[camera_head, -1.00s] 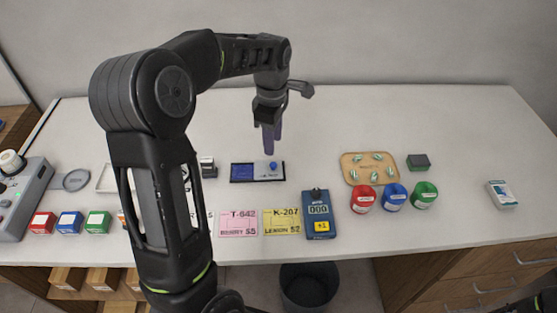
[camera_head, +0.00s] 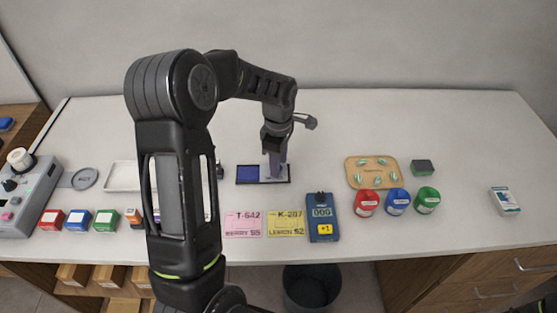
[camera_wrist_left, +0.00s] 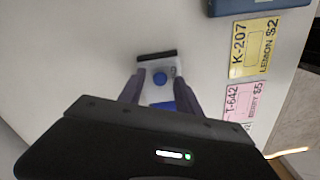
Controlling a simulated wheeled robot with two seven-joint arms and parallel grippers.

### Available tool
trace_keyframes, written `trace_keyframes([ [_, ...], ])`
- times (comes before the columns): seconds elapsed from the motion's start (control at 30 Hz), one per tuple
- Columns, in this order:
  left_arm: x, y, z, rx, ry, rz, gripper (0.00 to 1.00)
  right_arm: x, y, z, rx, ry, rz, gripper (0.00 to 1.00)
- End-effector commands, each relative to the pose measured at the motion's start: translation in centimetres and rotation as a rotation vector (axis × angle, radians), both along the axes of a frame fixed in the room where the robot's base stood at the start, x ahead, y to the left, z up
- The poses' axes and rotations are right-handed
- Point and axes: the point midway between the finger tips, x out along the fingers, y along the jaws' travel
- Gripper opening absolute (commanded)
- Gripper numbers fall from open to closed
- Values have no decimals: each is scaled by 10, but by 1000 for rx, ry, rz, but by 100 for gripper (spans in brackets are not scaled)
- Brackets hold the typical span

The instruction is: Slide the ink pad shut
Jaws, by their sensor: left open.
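The ink pad (camera_head: 247,174) lies on the white counter near the middle of the head view. Its blue pad surface shows at the left, and a pale sliding lid covers the right part. My left gripper (camera_head: 274,174) points down over the lid and hides its knob in the head view. In the left wrist view the lid (camera_wrist_left: 150,94) with its round blue knob (camera_wrist_left: 158,78) shows between the two open fingers (camera_wrist_left: 159,92). I cannot tell whether a finger touches the knob.
Pink (camera_head: 243,224) and yellow (camera_head: 285,223) cards and a blue counter device (camera_head: 322,218) lie in front of the pad. A wooden tray (camera_head: 349,171) and red, blue and green bottles stand to the right. The counter behind the pad is clear.

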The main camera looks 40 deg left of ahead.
Motion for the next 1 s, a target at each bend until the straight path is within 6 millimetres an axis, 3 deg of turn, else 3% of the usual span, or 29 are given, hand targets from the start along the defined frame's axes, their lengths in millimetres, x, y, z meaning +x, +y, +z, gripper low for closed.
trace_keyframes([
  [0.2,0,0,0,0,0,0,39,0,0,0,0,0,0,41],
  [0.67,0,0,0,0,0,1,1,0,0,0,0,0,0,41],
  [1.0,0,0,0,0,0,1,0,0,0,0,0,0,0,41],
])
